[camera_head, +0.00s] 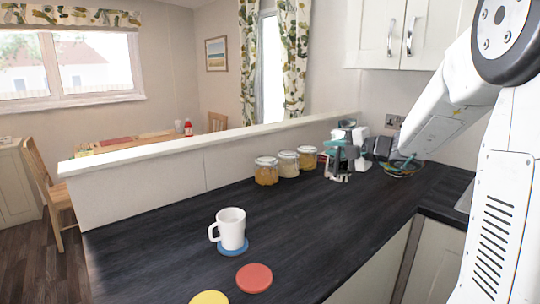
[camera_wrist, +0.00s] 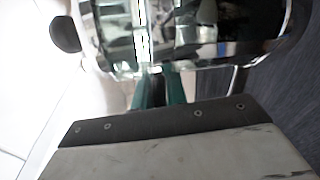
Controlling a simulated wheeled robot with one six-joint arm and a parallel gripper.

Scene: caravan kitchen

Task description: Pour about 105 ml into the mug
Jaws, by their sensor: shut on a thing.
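A white mug (camera_head: 232,228) stands upright on a blue coaster (camera_head: 233,247) on the dark worktop, its handle to the left. I cannot see what is inside it. My gripper (camera_head: 343,152) is well behind and to the right of the mug, near the back wall of the worktop. It is shut on a shiny vessel (camera_wrist: 195,35), which fills the top of the wrist view and has a dark knob at its left. In the head view my gripper largely hides the vessel, so its full shape and contents cannot be told.
A red coaster (camera_head: 254,278) and a yellow coaster (camera_head: 209,298) lie in front of the mug. Several lidded jars (camera_head: 288,163) stand along the low partition (camera_head: 215,157), left of my gripper. Colourful dishes (camera_head: 402,165) sit at the back right. The worktop (camera_head: 330,215) between mug and gripper is clear.

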